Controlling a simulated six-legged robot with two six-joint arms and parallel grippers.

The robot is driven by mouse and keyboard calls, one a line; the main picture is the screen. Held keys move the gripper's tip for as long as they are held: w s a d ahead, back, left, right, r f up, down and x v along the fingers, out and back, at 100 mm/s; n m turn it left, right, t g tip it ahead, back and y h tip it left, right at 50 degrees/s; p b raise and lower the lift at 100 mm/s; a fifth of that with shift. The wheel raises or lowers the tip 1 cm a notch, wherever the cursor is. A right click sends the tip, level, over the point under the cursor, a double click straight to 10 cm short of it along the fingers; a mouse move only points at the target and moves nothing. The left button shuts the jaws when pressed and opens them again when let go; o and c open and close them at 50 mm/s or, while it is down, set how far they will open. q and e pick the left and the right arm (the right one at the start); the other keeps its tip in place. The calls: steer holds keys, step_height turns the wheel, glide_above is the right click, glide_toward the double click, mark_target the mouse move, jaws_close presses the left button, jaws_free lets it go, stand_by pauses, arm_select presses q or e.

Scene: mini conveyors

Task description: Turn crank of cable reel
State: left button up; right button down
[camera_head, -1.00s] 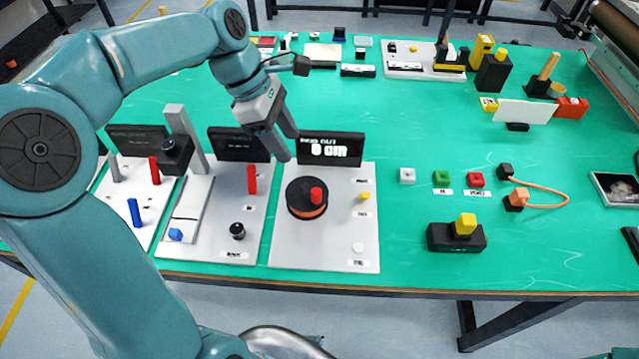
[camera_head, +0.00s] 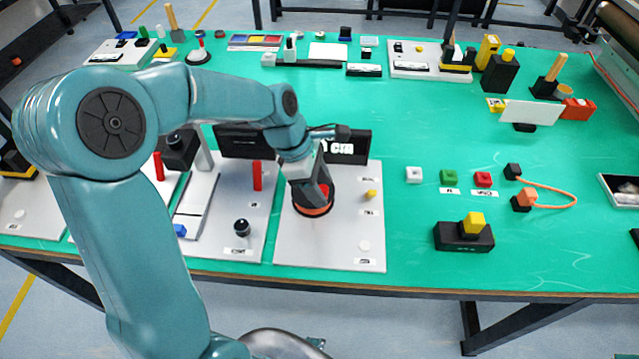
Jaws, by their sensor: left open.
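The cable reel (camera_head: 319,211), a black round reel with an orange cable coil, sits on a white board (camera_head: 310,252) in front of a dark display (camera_head: 360,147). My right gripper is not in view.
A yellow knob (camera_head: 371,194) and a white button (camera_head: 364,246) are on the same board. A neighbouring board to the left carries a red post (camera_head: 257,175) and a black knob (camera_head: 242,227). Green table surface lies free to the right, before the colored blocks.

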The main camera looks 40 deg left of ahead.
arm_select(q)
jaws_close()
steer(key=shift+m, duration=0.3)
